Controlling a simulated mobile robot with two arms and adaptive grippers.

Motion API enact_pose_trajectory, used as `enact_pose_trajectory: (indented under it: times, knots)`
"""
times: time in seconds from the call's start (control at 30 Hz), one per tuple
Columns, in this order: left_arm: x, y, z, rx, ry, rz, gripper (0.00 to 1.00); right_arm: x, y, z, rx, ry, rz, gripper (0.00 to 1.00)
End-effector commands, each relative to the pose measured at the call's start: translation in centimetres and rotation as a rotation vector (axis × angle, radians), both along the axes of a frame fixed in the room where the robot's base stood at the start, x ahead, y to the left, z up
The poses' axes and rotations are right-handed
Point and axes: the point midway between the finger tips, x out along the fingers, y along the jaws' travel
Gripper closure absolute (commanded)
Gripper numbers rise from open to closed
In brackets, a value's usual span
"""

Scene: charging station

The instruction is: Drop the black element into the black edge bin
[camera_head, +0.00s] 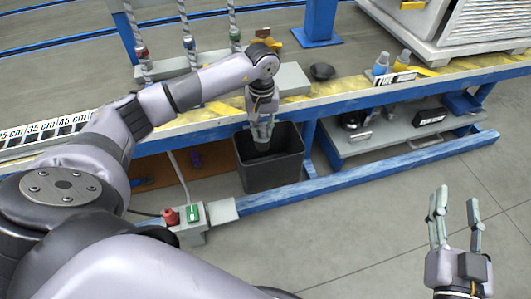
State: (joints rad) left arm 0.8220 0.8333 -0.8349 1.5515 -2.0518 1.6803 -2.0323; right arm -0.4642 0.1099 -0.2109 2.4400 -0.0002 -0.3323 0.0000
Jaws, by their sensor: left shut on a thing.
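The black edge bin (270,177) stands on the floor against the front of the workbench, its open top facing up. My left gripper (262,145) points down over the bin's opening, with its fingertips at about the level of the rim. It is shut on a small dark thing, apparently the black element, mostly hidden by the fingers and hard to tell from the bin's dark inside. My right gripper (456,203) is open and empty, over bare floor at the lower right, well away from the bin.
The blue-edged workbench (350,92) runs behind the bin. A lower shelf (385,135) is right of the bin. A switch box (193,216) stands front left.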

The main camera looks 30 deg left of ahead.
Motion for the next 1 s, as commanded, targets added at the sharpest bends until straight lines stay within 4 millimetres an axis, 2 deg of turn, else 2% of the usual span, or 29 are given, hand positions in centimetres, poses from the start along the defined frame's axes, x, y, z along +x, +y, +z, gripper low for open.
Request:
enact_pose_trajectory:
  times: [0.03,0.37,0.7,0.87,1.0]
  knots:
    - [0.0,0.0,0.0,0.000,0.000,0.000,0.78,0.0,0.0,0.0,0.000,0.000,0.000,0.60]
    - [0.0,0.0,0.0,0.000,0.000,0.000,0.56,0.0,0.0,0.0,0.000,0.000,0.000,0.60]
    - [0.0,0.0,0.2,0.001,-0.001,0.000,0.55,0.0,-0.1,-0.2,-0.001,0.006,-0.001,0.60]
    - [0.1,0.0,2.1,0.001,-0.004,-0.001,0.55,0.0,0.0,-0.1,-0.001,0.005,-0.001,0.60]
    - [0.1,0.0,5.0,0.000,-0.006,0.000,0.55,0.0,0.0,-0.1,-0.001,0.004,0.000,0.60]
